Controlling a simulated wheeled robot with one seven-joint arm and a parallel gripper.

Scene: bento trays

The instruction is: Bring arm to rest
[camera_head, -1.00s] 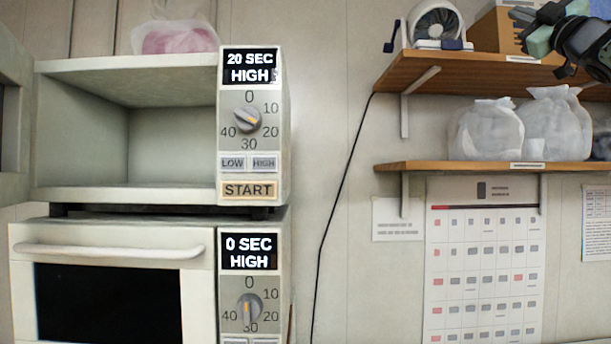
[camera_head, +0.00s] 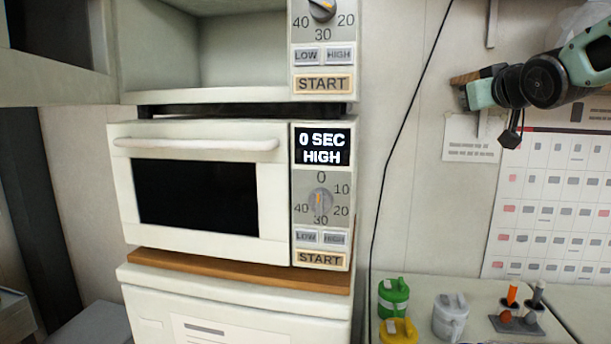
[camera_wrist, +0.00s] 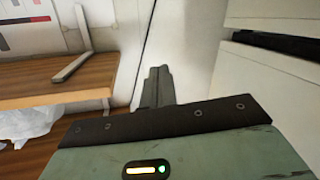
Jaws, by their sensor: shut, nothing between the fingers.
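My arm comes in from the right edge of the head view, in front of the wall and calendar. My gripper (camera_head: 464,97) points left there, with its pale green body beside the end of a brown shelf. In the wrist view my gripper (camera_wrist: 157,70) shows its dark fingers together, with nothing between them. It is in free air, apart from the microwaves. The upper microwave (camera_head: 225,96) stands open and its visible interior is empty. The lower microwave (camera_head: 205,128) is closed, and its display reads 0 SEC HIGH.
A shelf (camera_wrist: 70,72) with a bracket is close by in the wrist view, with a white bag (camera_wrist: 30,122). A calendar (camera_head: 545,200) hangs behind my arm. A green container (camera_head: 393,297), a yellow one (camera_head: 398,331) and a grey one (camera_head: 450,318) stand on the lower counter.

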